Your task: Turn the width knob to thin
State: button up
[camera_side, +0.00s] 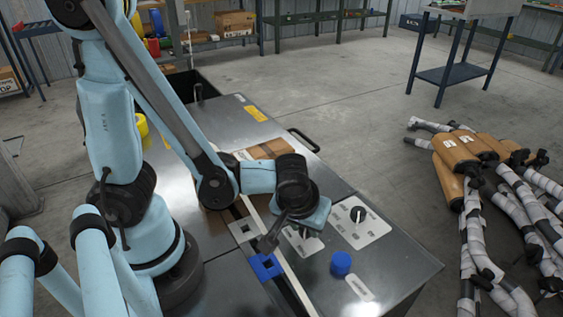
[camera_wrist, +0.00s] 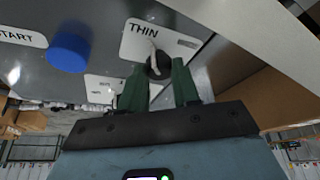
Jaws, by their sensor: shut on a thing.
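The width knob (camera_wrist: 160,66) is dark and round, on a white plate (camera_wrist: 172,43) marked THIN in the wrist view. A pale line runs up from the knob towards the word THIN. My gripper (camera_wrist: 159,75) has its two green fingers on either side of the knob and is shut on it. In the side view my gripper (camera_side: 309,220) is low over the left white plate (camera_side: 303,243). It hides the knob there.
A blue button (camera_side: 341,263) stands near the plate, with the label START (camera_wrist: 22,36) beside it. A second black knob (camera_side: 357,214) sits on another white plate to the right. A blue block (camera_side: 265,266) and a long pale strip lie left of my gripper.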

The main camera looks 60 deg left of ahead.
jog(key=o, duration=1.1)
jog(key=shift+c, duration=0.2)
jog(key=shift+r, duration=0.15)
jog(key=v, duration=1.1)
jog(key=shift+s+r, duration=0.25)
jog(key=shift+r, duration=0.1)
jog(key=shift+d, duration=0.15)
jog(key=w+a+r+m+t+h, duration=0.1)
jog(key=w+a+m+t+h, duration=0.1)
jog(key=w+a+m, duration=0.3)
jog(key=shift+a+r+m+t, duration=0.2)
jog(key=shift+a+m+t, duration=0.6)
jog(key=shift+a, duration=1.2)
